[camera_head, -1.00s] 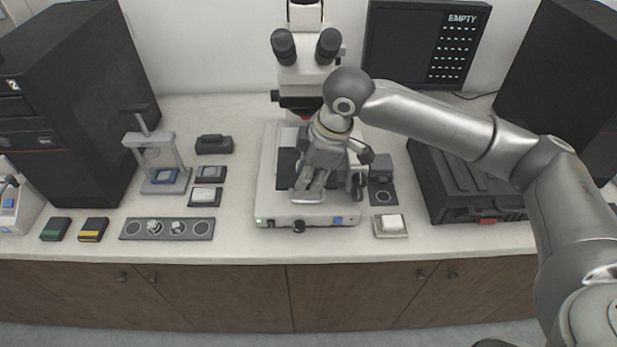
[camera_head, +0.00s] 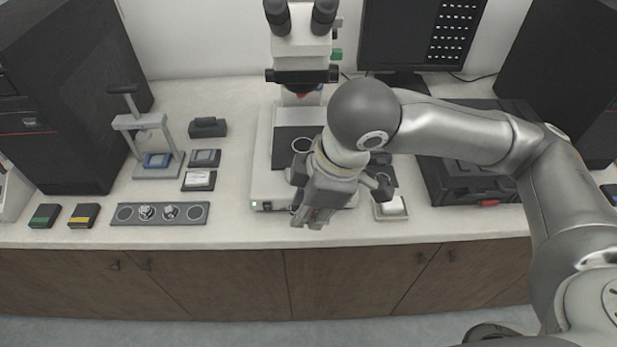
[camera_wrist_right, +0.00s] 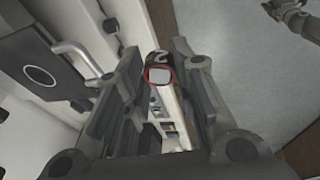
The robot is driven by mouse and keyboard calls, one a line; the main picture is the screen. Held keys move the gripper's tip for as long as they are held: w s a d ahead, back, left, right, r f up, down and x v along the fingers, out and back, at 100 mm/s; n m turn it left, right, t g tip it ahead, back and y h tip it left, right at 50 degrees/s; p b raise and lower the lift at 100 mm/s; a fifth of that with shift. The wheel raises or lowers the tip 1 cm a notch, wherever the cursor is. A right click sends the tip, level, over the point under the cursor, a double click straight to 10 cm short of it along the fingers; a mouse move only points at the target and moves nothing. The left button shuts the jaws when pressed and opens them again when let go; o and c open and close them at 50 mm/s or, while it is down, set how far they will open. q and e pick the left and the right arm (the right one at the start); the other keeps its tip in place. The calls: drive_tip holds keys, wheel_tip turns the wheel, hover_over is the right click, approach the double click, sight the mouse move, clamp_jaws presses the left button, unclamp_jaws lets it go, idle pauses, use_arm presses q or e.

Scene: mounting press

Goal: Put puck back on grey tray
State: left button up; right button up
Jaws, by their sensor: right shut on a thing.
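My right gripper (camera_head: 312,217) is in front of the microscope, above the counter's front edge. In the right wrist view (camera_wrist_right: 162,100) it is shut on a puck (camera_wrist_right: 159,74), with a dark side marked "2" and a pale square in a red-rimmed face. The puck is hidden in the head view. The grey tray (camera_head: 182,219) lies at the counter's front left, well left of the gripper. Its two middle spots hold pucks (camera_head: 146,212); both end spots look empty. What looks like my left gripper (camera_wrist_right: 290,14) shows at the wrist view's top right, jaws unclear.
The microscope (camera_head: 300,55) stands behind the gripper, its stage ring (camera_head: 302,145) empty. Left are a small hand press (camera_head: 150,140), dark boxes (camera_head: 84,215) and a black machine (camera_head: 75,100). Counter between tray and microscope is clear.

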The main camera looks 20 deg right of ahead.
drive_tip(key=s+a, duration=0.1)
drive_tip(key=s, duration=0.3)
drive_tip(key=w+d+m+h, duration=0.3)
drive_tip(key=w+d+m, duration=0.4)
drive_tip(key=m, duration=0.7)
drive_tip(key=shift+w+d+f+h, duration=0.2)
drive_tip(key=shift+d+f+h, duration=0.15)
drive_tip(key=shift+d, duration=0.65)
